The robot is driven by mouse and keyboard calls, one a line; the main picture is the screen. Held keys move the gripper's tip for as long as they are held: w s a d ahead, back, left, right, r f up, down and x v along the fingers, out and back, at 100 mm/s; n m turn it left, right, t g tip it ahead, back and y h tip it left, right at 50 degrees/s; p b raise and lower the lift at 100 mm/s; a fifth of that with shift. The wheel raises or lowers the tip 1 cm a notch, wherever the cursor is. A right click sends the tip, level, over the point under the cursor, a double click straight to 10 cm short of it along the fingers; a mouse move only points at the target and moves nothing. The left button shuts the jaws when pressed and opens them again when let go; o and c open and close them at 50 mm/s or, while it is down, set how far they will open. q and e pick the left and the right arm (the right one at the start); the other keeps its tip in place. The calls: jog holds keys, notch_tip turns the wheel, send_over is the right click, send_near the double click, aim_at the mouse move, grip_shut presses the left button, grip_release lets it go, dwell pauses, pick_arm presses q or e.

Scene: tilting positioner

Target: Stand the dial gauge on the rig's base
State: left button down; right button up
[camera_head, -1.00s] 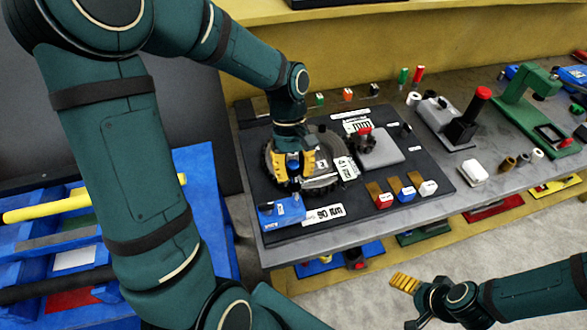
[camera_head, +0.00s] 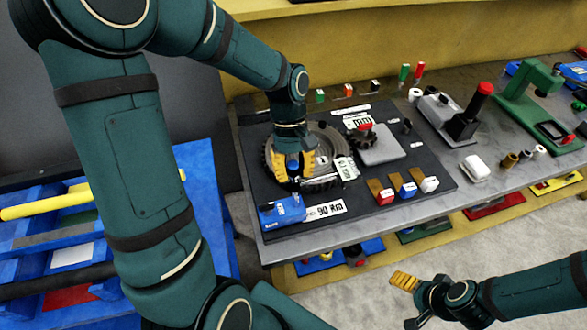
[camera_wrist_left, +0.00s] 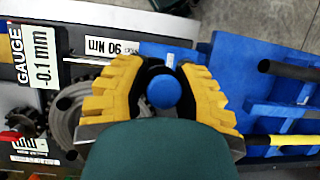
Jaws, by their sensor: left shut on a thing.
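My left gripper (camera_head: 293,168) is shut on a blue-topped part (camera_head: 293,166) over the round notched disc (camera_head: 325,146) at the left of the rig. In the left wrist view its yellow fingers stand either side of the round blue top (camera_wrist_left: 163,91); the part's lower end is hidden. I cannot tell whether this part belongs to the dial gauge. The rig's base (camera_head: 405,162) is a dark flat plate. A sign reading GAUGE -0.1 mm (camera_wrist_left: 36,58) shows in the left wrist view. My right gripper (camera_head: 405,282) is in front of the bench, away from the rig; its finger gap is unclear.
A blue block (camera_head: 282,212) stands at the plate's front left corner. A grey block with a dark knob (camera_head: 380,148) and three coloured tabs are on the right of the plate. A black post with a red top (camera_head: 468,120) and a green press (camera_head: 530,105) stand further right.

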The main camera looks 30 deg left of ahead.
pick_arm(q)
jog(key=shift+f+b, duration=0.35)
jog(key=shift+f, duration=0.2)
jog(key=c, duration=0.7)
grip_release()
jog(key=v, duration=1.2)
